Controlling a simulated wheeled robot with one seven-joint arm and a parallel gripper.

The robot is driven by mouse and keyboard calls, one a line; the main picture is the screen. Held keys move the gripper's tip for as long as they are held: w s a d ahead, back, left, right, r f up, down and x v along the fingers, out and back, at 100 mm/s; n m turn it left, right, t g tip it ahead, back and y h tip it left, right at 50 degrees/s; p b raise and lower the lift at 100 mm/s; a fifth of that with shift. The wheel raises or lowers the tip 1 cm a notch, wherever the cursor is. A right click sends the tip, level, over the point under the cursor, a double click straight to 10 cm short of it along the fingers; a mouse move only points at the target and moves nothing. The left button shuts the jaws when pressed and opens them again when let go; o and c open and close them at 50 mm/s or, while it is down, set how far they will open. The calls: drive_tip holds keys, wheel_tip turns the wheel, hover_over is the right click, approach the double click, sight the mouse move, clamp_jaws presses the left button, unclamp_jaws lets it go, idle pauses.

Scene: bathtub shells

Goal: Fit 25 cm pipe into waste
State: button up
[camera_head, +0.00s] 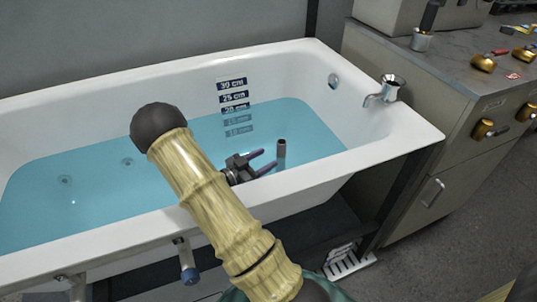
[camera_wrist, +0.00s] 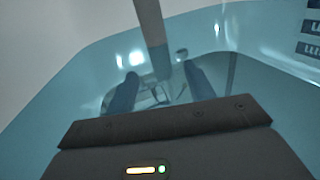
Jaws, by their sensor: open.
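A dark pipe (camera_head: 281,153) stands upright in the water near the tap end of the white bathtub (camera_head: 392,148), its top above the surface. My gripper (camera_head: 268,161) is open low over the tub, its fingers pointing toward the pipe, just left of it. In the wrist view the pipe (camera_wrist: 149,22) comes down from the top edge between the two spread fingers of my gripper (camera_wrist: 160,75); I cannot tell whether it touches either one. The waste and the pipe's foot are not clear under the water, so I cannot tell whether the pipe sits in it.
Depth labels (camera_head: 233,97) are on the tub's back wall; the water reaches about the 20 cm label. A chrome tap (camera_head: 386,90) and a round overflow (camera_head: 333,81) are at the right end. A grey cabinet (camera_head: 440,150) with tools stands to the right.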

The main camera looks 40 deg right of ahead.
drive_tip(key=shift+a, duration=0.35)
drive_tip(key=shift+r, duration=0.1)
idle(0.3)
